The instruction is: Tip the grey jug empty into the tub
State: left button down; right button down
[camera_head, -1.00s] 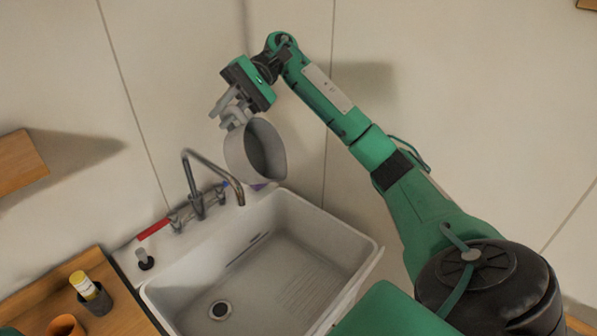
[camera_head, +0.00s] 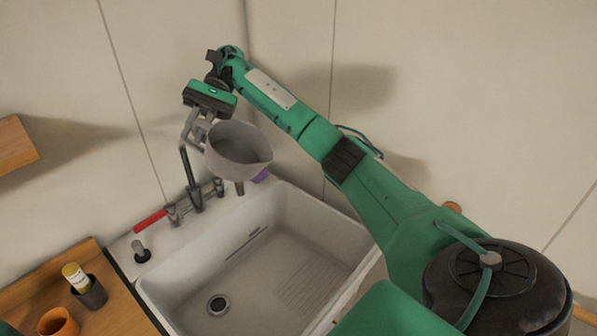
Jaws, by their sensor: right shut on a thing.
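The grey jug (camera_head: 236,160) hangs in the air in front of the tap, above the back edge of the white tub (camera_head: 318,225). It is close to upright, with its open mouth facing me and its spout to the right. The inside that shows looks plain grey, and I cannot tell whether anything is in it. My right gripper (camera_head: 199,128) is shut on the jug at its left side, where the handle is largely hidden by the fingers. The tub below is bare, with a dark drain at its lower left. My left gripper is out of view.
The tap (camera_head: 190,180) stands behind the jug and is partly hidden by it. A red-handled item (camera_head: 150,221) and a stopper-like piece (camera_head: 139,250) sit on the back ledge. A wooden counter at lower left holds a dark cup (camera_head: 92,293) and an orange cup (camera_head: 58,323).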

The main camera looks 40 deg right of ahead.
jog(key=shift+w+a+m+p, duration=0.4)
jog(key=shift+w+p, duration=0.15)
jog(key=shift+p, duration=0.2)
jog(key=shift+w+a+f+m+g+h+p, duration=0.3)
jog(key=shift+w+f+m+g+p, duration=0.45)
jog(key=shift+p, duration=1.15)
jog(key=shift+w+a+f+m+g+h+p, duration=0.1)
jog(key=shift+w+a+f+m+g+p, duration=0.55)
jog(key=shift+p, duration=1.2)
